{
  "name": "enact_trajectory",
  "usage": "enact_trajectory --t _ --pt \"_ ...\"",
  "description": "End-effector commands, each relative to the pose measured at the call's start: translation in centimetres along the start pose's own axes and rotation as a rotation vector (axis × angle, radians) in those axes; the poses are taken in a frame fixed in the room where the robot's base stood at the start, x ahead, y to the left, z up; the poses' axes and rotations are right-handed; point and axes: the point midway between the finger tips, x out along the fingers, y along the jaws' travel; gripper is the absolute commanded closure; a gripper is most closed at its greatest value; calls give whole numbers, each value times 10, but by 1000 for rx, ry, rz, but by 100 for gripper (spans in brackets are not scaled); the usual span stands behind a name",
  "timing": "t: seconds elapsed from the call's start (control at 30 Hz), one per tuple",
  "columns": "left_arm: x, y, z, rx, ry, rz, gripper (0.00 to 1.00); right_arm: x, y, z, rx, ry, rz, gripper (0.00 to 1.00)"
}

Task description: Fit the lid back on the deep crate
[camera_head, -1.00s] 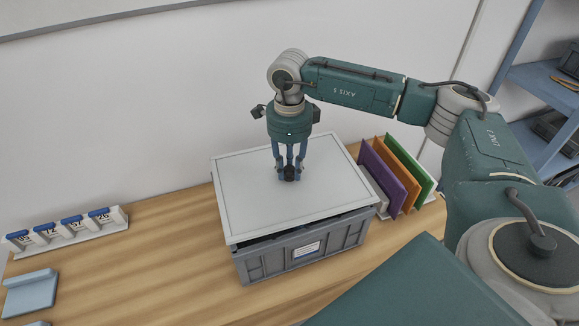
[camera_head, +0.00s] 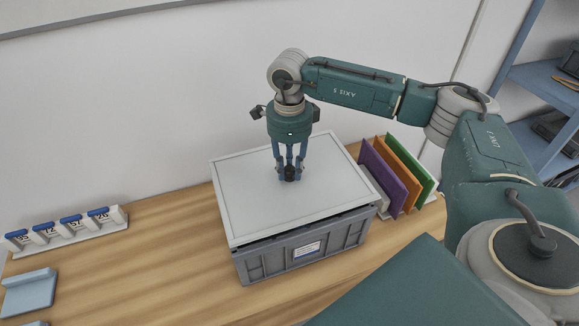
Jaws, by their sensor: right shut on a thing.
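The pale grey lid (camera_head: 250,207) lies over the top of the deep grey crate (camera_head: 268,264). A dark gap shows between the lid and the crate rim along the front side, and the lid's left edge sticks out past the crate. My right gripper (camera_head: 290,174) points down at the middle of the lid and is shut on its dark round knob. The crate's inside is hidden under the lid. My left gripper is not in the view.
A rack of purple, orange and green folders (camera_head: 383,172) stands close to the crate's right side. A white holder with numbered tags (camera_head: 68,232) and a pale blue tray (camera_head: 29,294) are at the left. The wooden table (camera_head: 165,265) is bare left of the crate.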

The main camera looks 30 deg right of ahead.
Motion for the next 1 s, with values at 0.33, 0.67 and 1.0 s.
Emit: enact_trajectory --t 0.33,0.67,1.0 --pt "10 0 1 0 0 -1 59 12 0 0 0 -1 -1 100" --pt "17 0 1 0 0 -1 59 21 0 0 0 -1 -1 100" --pt "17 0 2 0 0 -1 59 21 0 0 0 -2 -1 100"
